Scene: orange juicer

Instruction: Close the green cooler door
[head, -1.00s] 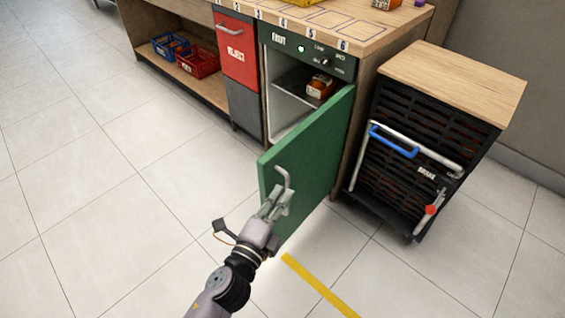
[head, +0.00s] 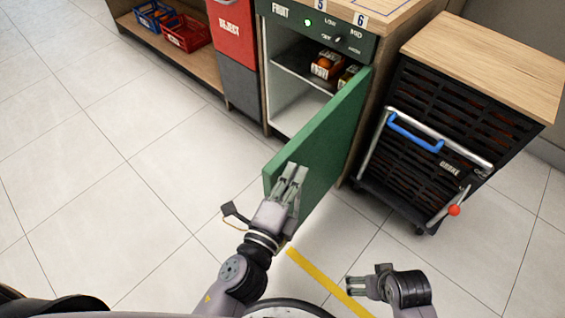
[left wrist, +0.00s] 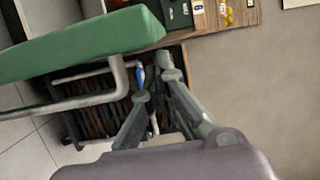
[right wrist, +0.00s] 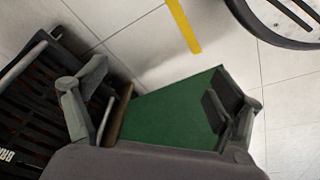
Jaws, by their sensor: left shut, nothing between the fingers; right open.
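The green cooler door (head: 318,142) stands open, swung out toward me from the cooler under the counter. Its free edge points toward the bottom left of the head view. My left gripper (head: 292,172) is shut and empty in front of the outer face near the free edge, where it hides the handle. The left wrist view shows the metal handle (left wrist: 120,75) beside the fingers; I cannot tell whether they touch. My right gripper (head: 352,288) is open and empty, low over the floor, apart from the door. The right wrist view shows the door (right wrist: 170,115) beyond its fingers.
The cooler's interior (head: 292,105) holds orange packs (head: 326,65) on a shelf. A black slatted cart (head: 430,120) with a blue-gripped handle stands right of the door. A red reject panel (head: 232,35) adjoins the cooler on the left. The floor at left is clear.

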